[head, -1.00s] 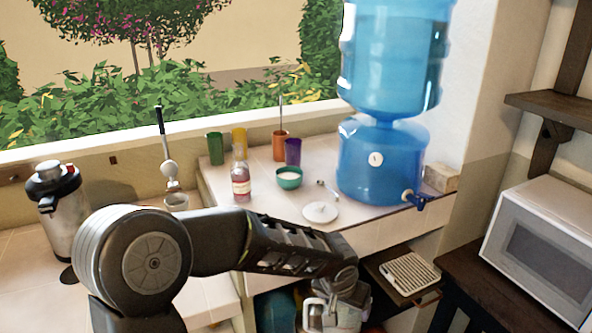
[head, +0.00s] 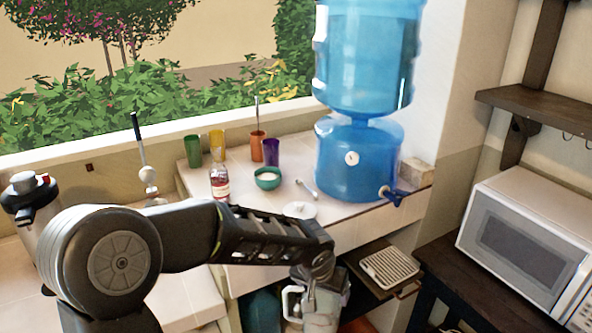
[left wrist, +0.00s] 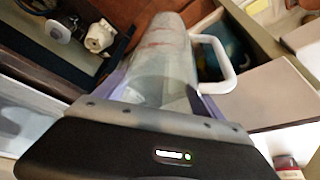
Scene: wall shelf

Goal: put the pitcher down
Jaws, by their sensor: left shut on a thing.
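The pitcher (head: 322,301) is a greyish see-through jug with a white handle. In the head view it shows at the lower middle, below the counter edge, partly hidden by my left arm and gripper. My left gripper (head: 318,275) is shut on it. In the left wrist view the pitcher (left wrist: 165,62) lies between the fingers, with its white handle (left wrist: 222,62) to the right. My right gripper is not in view.
The counter (head: 345,228) holds a blue water dispenser (head: 358,160), a teal bowl (head: 267,178), a bottle (head: 220,184) and several cups. A ribbed tray (head: 390,267) sits on a low shelf. A microwave (head: 530,245) stands at right.

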